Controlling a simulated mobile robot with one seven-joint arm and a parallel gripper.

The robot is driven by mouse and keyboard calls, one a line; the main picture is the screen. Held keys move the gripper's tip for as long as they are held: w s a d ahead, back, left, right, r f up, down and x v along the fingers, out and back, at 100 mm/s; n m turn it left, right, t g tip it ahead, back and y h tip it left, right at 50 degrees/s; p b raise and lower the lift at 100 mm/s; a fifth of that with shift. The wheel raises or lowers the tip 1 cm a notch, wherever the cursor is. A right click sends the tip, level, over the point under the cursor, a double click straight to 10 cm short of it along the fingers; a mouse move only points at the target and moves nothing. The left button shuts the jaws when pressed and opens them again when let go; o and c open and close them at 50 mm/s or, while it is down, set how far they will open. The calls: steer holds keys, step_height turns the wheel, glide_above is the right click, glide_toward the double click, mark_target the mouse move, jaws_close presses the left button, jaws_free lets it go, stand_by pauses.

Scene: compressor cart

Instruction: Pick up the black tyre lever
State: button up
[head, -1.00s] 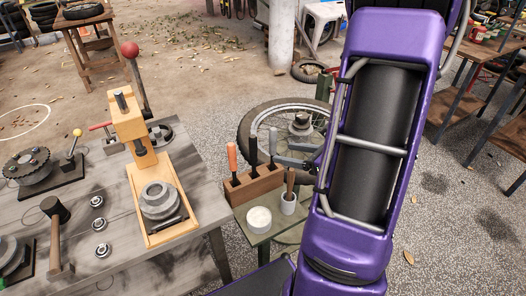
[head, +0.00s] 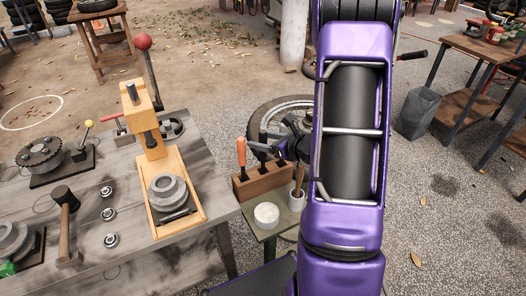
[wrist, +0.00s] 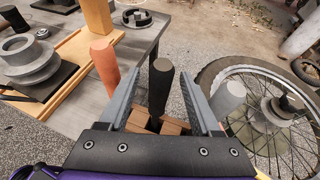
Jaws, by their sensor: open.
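The black tyre lever (wrist: 160,85) stands upright in a slotted wooden block (wrist: 143,122), its handle up. My gripper (wrist: 157,72) is open, with one finger on each side of the black handle. I cannot tell whether either finger touches it. An orange-handled tool (wrist: 105,62) stands outside the left finger, and a grey-handled tool (wrist: 228,98) outside the right one. In the head view the block (head: 262,181) and the orange handle (head: 241,152) show beside my gripper (head: 270,147), while my arm hides part of the area.
The block sits on a small green stand with a white round tub (head: 266,216) and a cup (head: 297,200) holding a brush. A spoked wheel (wrist: 270,110) is close on the right. A workbench with a wooden press (head: 160,190) is on the left.

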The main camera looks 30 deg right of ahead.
steer(key=shift+x, duration=1.55)
steer(key=shift+r, duration=0.15)
jaws_close()
